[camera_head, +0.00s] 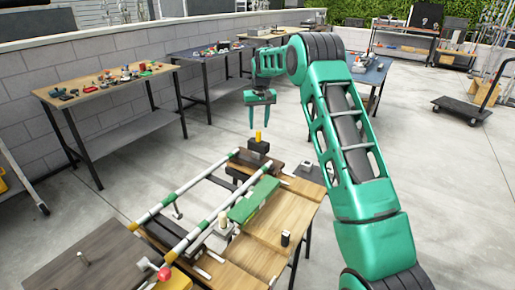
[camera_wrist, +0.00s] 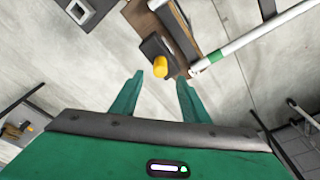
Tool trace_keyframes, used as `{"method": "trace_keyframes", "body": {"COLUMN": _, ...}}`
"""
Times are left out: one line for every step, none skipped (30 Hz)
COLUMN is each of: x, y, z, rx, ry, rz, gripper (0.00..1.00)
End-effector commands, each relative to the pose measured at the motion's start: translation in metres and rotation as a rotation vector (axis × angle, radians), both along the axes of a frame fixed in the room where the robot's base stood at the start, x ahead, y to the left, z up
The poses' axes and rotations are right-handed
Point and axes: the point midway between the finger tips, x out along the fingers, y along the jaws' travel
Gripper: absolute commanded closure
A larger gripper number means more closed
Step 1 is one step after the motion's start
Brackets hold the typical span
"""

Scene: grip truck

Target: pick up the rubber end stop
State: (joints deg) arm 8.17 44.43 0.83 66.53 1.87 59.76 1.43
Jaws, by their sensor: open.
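A black block (camera_head: 258,146) with a yellow peg (camera_head: 258,135) standing on it is at the far end of the wooden workbench. It seems to be the rubber end stop, though no label shows. My gripper (camera_head: 260,117) is just above it, pointing down, open and empty. In the wrist view the yellow peg (camera_wrist: 160,66) is just beyond the gap between the fingertips of my gripper (camera_wrist: 159,79), with the black block (camera_wrist: 153,46) behind it. No contact with the fingers is visible.
Two white rails (camera_head: 186,190) with green and yellow bands run along the workbench (camera_head: 262,260). A green block (camera_head: 254,200) and a small black cylinder (camera_head: 285,238) are on it. A table with small parts (camera_head: 95,90) stands by the wall. The floor to the right is mostly clear.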

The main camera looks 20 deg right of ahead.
Motion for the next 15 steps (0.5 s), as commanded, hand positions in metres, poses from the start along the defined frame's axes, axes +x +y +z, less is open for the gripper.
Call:
{"method": "trace_keyframes", "body": {"x": 0.001, "y": 0.0, "z": -0.007, "rx": 0.0, "ry": 0.001, "rz": 0.0, "gripper": 0.58}}
{"method": "trace_keyframes", "body": {"x": 0.001, "y": 0.0, "z": -0.01, "rx": 0.0, "ry": 0.001, "rz": 0.0, "gripper": 0.58}}
{"method": "trace_keyframes", "body": {"x": 0.002, "y": 0.0, "z": -0.013, "rx": 0.0, "ry": 0.0, "rz": 0.0, "gripper": 0.58}}
{"method": "trace_keyframes", "body": {"x": 0.002, "y": -0.001, "z": -0.014, "rx": 0.0, "ry": 0.0, "rz": 0.0, "gripper": 0.58}}
{"method": "trace_keyframes", "body": {"x": 0.002, "y": -0.001, "z": -0.015, "rx": 0.0, "ry": 0.0, "rz": 0.0, "gripper": 0.58}}
{"method": "trace_keyframes", "body": {"x": 0.002, "y": -0.001, "z": -0.017, "rx": 0.0, "ry": 0.0, "rz": 0.0, "gripper": 0.58}}
{"method": "trace_keyframes", "body": {"x": 0.001, "y": 0.0, "z": -0.019, "rx": 0.0, "ry": 0.001, "rz": 0.0, "gripper": 0.58}}
{"method": "trace_keyframes", "body": {"x": 0.001, "y": -0.001, "z": -0.021, "rx": 0.0, "ry": 0.001, "rz": 0.0, "gripper": 0.58}}
{"method": "trace_keyframes", "body": {"x": 0.001, "y": -0.001, "z": -0.026, "rx": 0.0, "ry": 0.001, "rz": 0.0, "gripper": 0.58}}
{"method": "trace_keyframes", "body": {"x": 0.001, "y": 0.0, "z": -0.029, "rx": 0.0, "ry": 0.002, "rz": 0.0, "gripper": 0.58}}
{"method": "trace_keyframes", "body": {"x": 0.001, "y": -0.001, "z": -0.033, "rx": 0.0, "ry": 0.002, "rz": 0.0, "gripper": 0.58}}
{"method": "trace_keyframes", "body": {"x": 0.001, "y": -0.001, "z": -0.039, "rx": 0.001, "ry": 0.003, "rz": 0.0, "gripper": 0.58}}
{"method": "trace_keyframes", "body": {"x": 0.001, "y": -0.001, "z": -0.044, "rx": 0.0, "ry": 0.002, "rz": 0.0, "gripper": 0.58}}
{"method": "trace_keyframes", "body": {"x": 0.001, "y": -0.001, "z": -0.049, "rx": 0.0, "ry": 0.002, "rz": 0.0, "gripper": 0.58}}
{"method": "trace_keyframes", "body": {"x": 0.002, "y": -0.001, "z": -0.054, "rx": 0.001, "ry": 0.003, "rz": 0.0, "gripper": 0.58}}
